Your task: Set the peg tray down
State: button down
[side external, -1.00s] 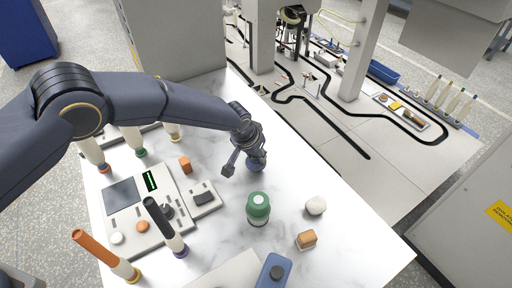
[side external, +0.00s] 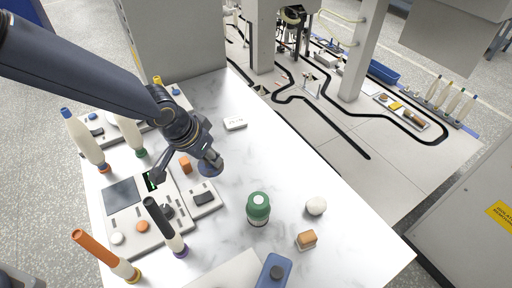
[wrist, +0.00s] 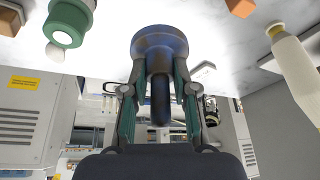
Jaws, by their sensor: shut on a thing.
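The peg tray (side external: 211,168) appears as a small dark blue round piece at my fingertips. In the wrist view the peg tray (wrist: 160,42) is a round blue disc with a dark peg, held between the fingers. My gripper (side external: 185,168) is shut on it, over the marble-look table (side external: 245,165), behind the dark block on the grey console and right of a small orange cube. In the wrist view my gripper (wrist: 160,75) has one finger on each side of the peg. Whether the tray touches the table is unclear.
A console (side external: 125,210) with a screen lies at left, with upright bottle-like pegs around it. A green-topped jar (side external: 258,208), white ball (side external: 316,206), orange-brown block (side external: 306,240) and blue case (side external: 274,271) stand at front right. A small white box (side external: 235,124) lies behind. The right table edge is clear.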

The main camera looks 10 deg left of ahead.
jog(key=w+a+n, duration=0.3)
jog(key=w+a, duration=0.2)
jog(key=a, duration=0.8)
jog(key=shift+y, duration=0.4)
jog(key=w+f, duration=0.2)
jog(key=w, duration=0.2)
jog(key=w+d+f, duration=0.1)
jog(key=w+f, duration=0.2)
jog(key=w, duration=0.1)
jog(key=w+d+f, duration=0.1)
jog(key=w+f, duration=0.2)
jog(key=w, duration=0.2)
jog(key=shift+d+f, duration=0.2)
jog(key=shift+f, duration=0.05)
jog(key=shift+w+d+f, duration=0.1)
jog(key=shift+w+f, duration=0.2)
jog(key=shift+f, duration=0.1)
jog(key=shift+w+f, duration=0.15)
jog(key=shift+f, duration=1.5)
jog(key=shift+f, duration=0.1)
jog(key=c, duration=0.9)
grip_release()
